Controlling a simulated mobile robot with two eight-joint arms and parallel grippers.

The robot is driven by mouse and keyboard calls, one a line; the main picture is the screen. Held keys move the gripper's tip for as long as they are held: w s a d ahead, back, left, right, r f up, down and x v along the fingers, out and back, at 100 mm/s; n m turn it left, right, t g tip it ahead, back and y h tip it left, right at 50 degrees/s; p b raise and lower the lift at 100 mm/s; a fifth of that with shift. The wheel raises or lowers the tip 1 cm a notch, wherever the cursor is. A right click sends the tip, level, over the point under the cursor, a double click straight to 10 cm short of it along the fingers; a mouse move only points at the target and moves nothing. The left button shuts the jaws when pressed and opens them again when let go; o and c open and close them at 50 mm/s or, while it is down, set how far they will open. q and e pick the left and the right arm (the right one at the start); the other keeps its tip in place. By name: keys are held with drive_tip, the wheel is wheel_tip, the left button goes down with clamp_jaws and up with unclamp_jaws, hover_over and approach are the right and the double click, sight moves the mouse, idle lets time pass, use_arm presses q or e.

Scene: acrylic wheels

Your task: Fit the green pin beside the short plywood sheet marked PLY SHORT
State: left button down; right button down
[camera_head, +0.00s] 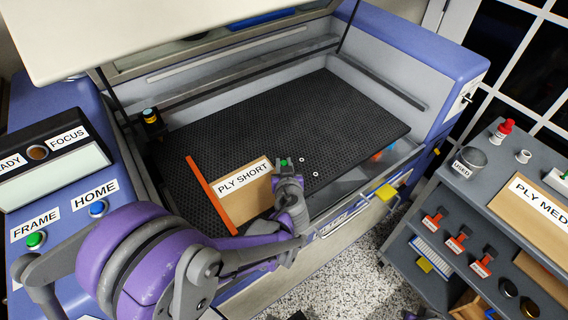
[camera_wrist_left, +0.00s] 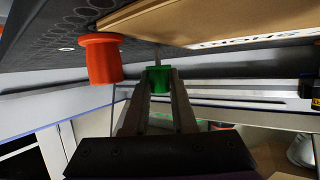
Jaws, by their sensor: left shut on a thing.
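The plywood sheet marked PLY SHORT (camera_head: 258,192) lies flat on the black honeycomb bed (camera_head: 330,110), its left edge along an orange bar (camera_head: 212,196). In the left wrist view the sheet's edge (camera_wrist_left: 185,18) runs across the top. My left gripper (camera_head: 288,170) is at the sheet's right end. It is shut on the green pin (camera_wrist_left: 158,79), whose head also shows in the head view (camera_head: 284,162). A thin grey shank extends from the pin toward the bed; I cannot tell whether it is seated.
An orange-red flanged cylinder (camera_wrist_left: 101,60) stands near the pin in the wrist view. Small pale rings (camera_head: 302,160) lie right of my gripper. The lid (camera_head: 190,25) is raised. A grey cart (camera_head: 490,190) with a PLY MED sheet (camera_head: 545,215) stands at right.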

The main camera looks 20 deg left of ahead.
use_arm(q)
drive_tip(key=shift+f+b, duration=0.7)
drive_tip(key=shift+f, duration=0.3)
drive_tip(key=c, duration=0.6)
unclamp_jaws()
drive_tip(key=shift+c, duration=0.2)
drive_tip(key=p+v, duration=0.1)
drive_tip(key=v, duration=1)
drive_tip(key=shift+p, duration=0.4)
